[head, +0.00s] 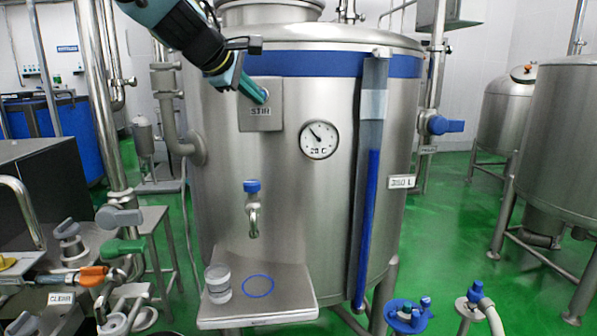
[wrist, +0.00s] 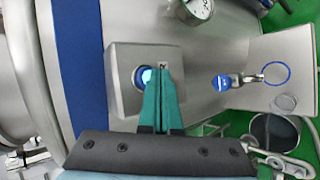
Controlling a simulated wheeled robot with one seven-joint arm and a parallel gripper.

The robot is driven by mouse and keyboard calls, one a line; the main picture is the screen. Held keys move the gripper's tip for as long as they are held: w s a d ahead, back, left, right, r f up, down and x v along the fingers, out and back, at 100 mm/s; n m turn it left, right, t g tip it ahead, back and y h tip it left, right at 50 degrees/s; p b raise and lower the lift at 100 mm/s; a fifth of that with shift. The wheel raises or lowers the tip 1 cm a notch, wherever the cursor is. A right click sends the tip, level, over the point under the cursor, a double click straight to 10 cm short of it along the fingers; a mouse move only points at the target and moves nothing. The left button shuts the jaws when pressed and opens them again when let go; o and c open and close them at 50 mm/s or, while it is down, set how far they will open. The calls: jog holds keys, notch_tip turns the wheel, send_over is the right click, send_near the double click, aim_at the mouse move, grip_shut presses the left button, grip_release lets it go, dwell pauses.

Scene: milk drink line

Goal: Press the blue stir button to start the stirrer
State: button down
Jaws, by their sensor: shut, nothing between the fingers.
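The grey stir panel (head: 262,118), labelled STIR, is fixed to the front of the steel tank (head: 225,185). The blue stir button (wrist: 147,76) shows bright blue in the wrist view, partly hidden behind my fingers. My gripper (head: 262,96) is shut and empty, with its green fingers pointing at the button. It also shows in the wrist view (wrist: 161,72), where the fingertips overlap the button's edge. The tips are at or very close to the button; I cannot tell whether they touch it or whether it is pushed in.
A round dial gauge (head: 319,139) and a blue level tube (head: 368,200) are right of the panel. A pipe (head: 168,110) runs along the left.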

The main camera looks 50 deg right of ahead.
jog(key=shift+s+a, duration=0.35)
jog(key=shift+s, duration=0.05)
jog(key=s+a+b, duration=0.2)
jog(key=s+a, duration=0.1)
jog(key=s, duration=0.1)
jog(key=shift+s+a, duration=0.35)
jog(key=shift+a, duration=0.05)
dwell(0.6)
jog(key=w+a+f+m+t+y, duration=0.1)
jog(key=w+a+f+y, duration=0.2)
jog(key=w+a+f, duration=0.45)
jog(key=w+a+f+m+y, duration=0.1)
jog(key=w+a+f+y, duration=0.3)
jog(key=a+f, duration=0.65)
jog(key=s+a+f+m+g+y, duration=0.1)
jog(key=a+f, duration=0.3)
jog(key=a, duration=0.5)
jog(key=s+a+f+m+y, duration=0.1)
jog(key=s+a+f, duration=0.2)
jog(key=a, duration=0.7)
jog(key=s+a+f+m+g+y, duration=0.1)
jog(key=a+f+y, duration=0.1)
jog(key=a+f, duration=0.4)
jog(key=a, duration=0.3)
jog(key=shift+s+a+f+m+g, duration=0.2)
jog(key=shift+s+m+g, duration=0.1)
jog(key=shift+s+m, duration=0.1)
